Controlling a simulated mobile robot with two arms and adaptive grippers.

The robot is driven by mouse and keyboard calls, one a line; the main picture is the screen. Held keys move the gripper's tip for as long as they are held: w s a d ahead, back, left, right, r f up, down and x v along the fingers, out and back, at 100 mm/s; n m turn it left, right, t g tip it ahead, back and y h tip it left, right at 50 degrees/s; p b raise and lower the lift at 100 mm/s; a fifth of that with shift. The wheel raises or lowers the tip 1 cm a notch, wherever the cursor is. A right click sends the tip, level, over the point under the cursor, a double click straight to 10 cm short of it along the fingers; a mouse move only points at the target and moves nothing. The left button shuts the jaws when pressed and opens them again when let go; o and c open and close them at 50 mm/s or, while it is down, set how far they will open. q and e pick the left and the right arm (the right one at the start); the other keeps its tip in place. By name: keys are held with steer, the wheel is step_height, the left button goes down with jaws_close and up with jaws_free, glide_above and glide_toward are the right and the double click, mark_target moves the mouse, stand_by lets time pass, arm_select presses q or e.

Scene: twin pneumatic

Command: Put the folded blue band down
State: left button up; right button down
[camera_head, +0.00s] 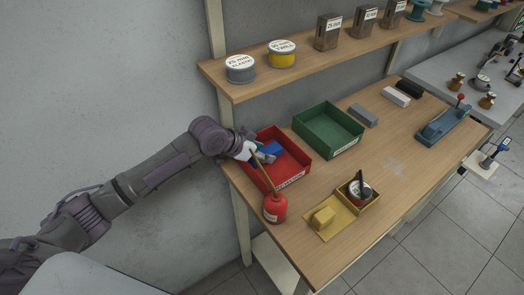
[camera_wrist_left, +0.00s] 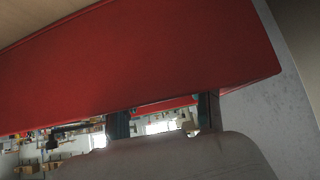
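A blue piece (camera_head: 272,148), which looks like the folded blue band, is inside the red bin (camera_head: 304,171) in the head view. My left gripper (camera_head: 254,153) reaches over the bin's left rim, close beside the blue piece. In the left wrist view the red bin wall (camera_wrist_left: 150,60) fills the upper part, and my left gripper's fingers (camera_wrist_left: 163,115) stand apart behind its edge. Their tips are hidden, and the blue band does not show there. I cannot tell whether the fingers touch it. My right gripper is out of view.
A red oil can (camera_head: 275,207) with a long spout stands in front of the red bin. A green bin (camera_head: 345,146) is to the right, a yellow tray (camera_head: 328,229) nearer the front edge. A shelf (camera_head: 300,68) with tins runs above. The wooden bench centre is mostly clear.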

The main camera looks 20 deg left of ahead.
arm_select(q)
steer(key=v, duration=1.2)
steer(key=shift+b, duration=0.45)
steer(key=shift+r, duration=0.1)
